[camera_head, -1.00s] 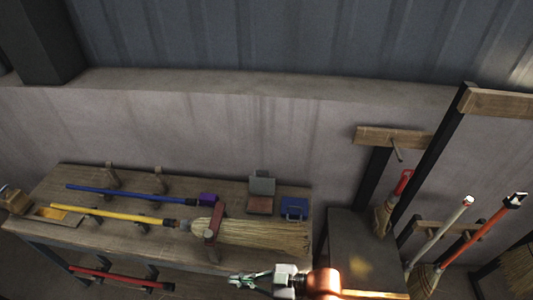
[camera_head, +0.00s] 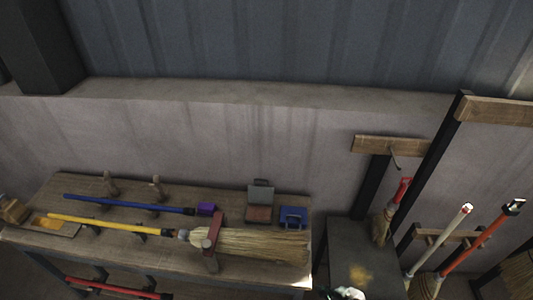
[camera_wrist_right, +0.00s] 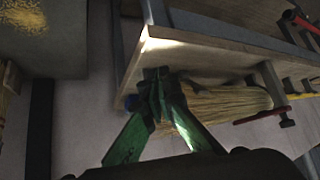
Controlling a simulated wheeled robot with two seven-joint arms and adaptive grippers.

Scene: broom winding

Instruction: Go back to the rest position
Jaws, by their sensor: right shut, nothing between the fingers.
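My right gripper (camera_head: 345,293) shows only in part at the bottom edge of the head view, below the right end of the workbench. In the right wrist view its green-tinted fingers (camera_wrist_right: 158,82) are together and hold nothing. The workbench (camera_head: 130,192) carries a broom with a yellow handle (camera_head: 105,224) and straw bristles (camera_head: 260,245). The bristles also show in the right wrist view (camera_wrist_right: 225,103), beyond the fingers. My left gripper is not in view.
A blue-handled tool (camera_head: 125,203), a blue box (camera_head: 293,217) and a grey-and-brown case (camera_head: 259,213) lie on the bench. A dark block (camera_head: 350,252) and upright brooms (camera_head: 440,240) stand at the right.

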